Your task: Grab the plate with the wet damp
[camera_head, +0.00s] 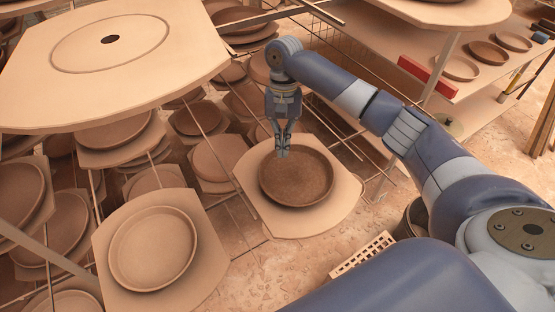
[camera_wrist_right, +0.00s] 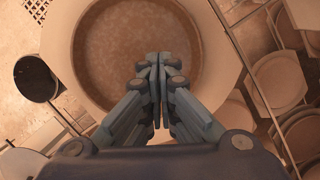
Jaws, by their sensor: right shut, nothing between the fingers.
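A darker brown round plate (camera_head: 300,185) with a raised rim looks damp and sits on a pale board (camera_head: 258,212) at the middle of the head view. The same plate (camera_wrist_right: 110,42) fills the upper middle of the right wrist view. My right gripper (camera_head: 283,154) points down over the plate's far rim, with its fingers shut and empty. In the right wrist view the closed fingertips (camera_wrist_right: 158,58) overlap the plate's near side. I cannot tell whether they touch it. My left gripper is not in view.
A paler plate (camera_head: 152,248) on another board stands at the lower left. A large board (camera_head: 60,92) with a dark hole overhangs the upper left. Racks of plates crowd the left and back. A red block (camera_head: 427,75) lies on the right shelf. A perforated crate (camera_head: 363,255) is below.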

